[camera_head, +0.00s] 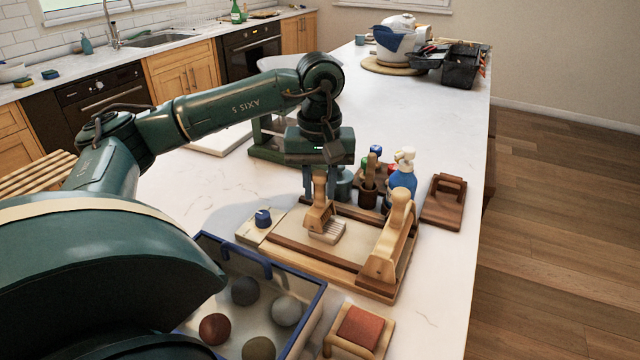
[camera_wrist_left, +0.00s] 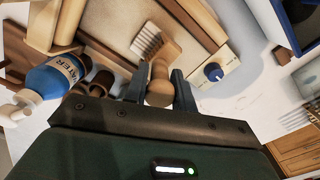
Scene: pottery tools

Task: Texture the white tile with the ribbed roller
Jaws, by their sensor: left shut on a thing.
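My left gripper (camera_head: 320,190) is shut on the wooden handle of the ribbed roller (camera_head: 325,228), and its fingers also show around the handle in the left wrist view (camera_wrist_left: 160,90). The roller's pale, ribbed head (camera_wrist_left: 148,40) points down over a wood-framed work board (camera_head: 345,255). The board has a pale, flat surface, and the roller is low over its back part. I cannot tell a separate white tile from this pale surface, nor whether the roller touches it. My right gripper is not in view.
A wooden rolling pin stand (camera_head: 385,250) edges the board's right. A blue-rimmed bin (camera_head: 265,268) with several clay balls is in front. A blue-knobbed box (camera_head: 263,218) sits left, a blue spray bottle (camera_head: 403,178) behind.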

